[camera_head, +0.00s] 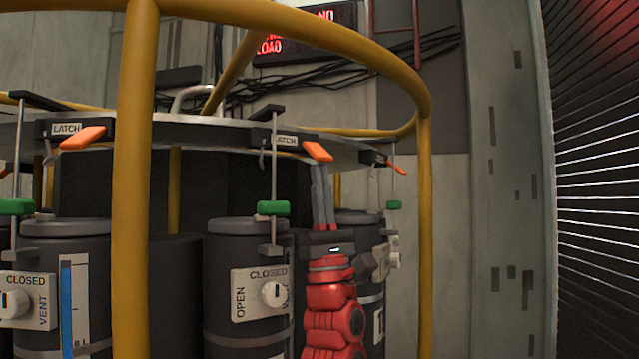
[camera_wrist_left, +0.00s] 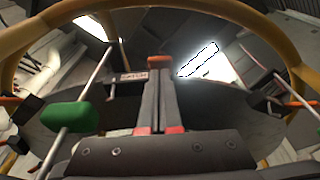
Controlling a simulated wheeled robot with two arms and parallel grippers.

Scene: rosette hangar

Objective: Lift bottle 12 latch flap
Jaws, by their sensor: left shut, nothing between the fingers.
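An orange latch flap (camera_head: 318,151) sticks out from the rim of the round rack plate (camera_head: 230,136), beside a "LATCH" label. My left gripper (camera_head: 319,168) is shut and empty, pointing up, with its fingertips just under this flap. In the left wrist view the shut fingers (camera_wrist_left: 159,75) reach up to the orange flap (camera_wrist_left: 160,61); I cannot tell whether they touch it. A dark bottle (camera_head: 222,250) with a vent plate hangs below left of the flap. No bottle number is readable. My right gripper is not in view.
Yellow guard rails (camera_head: 133,200) ring the rack, one upright in front at left and another (camera_head: 425,230) at right. Another orange flap (camera_head: 83,138) is at left. A rod with a green grip (camera_head: 273,208) hangs left of my gripper.

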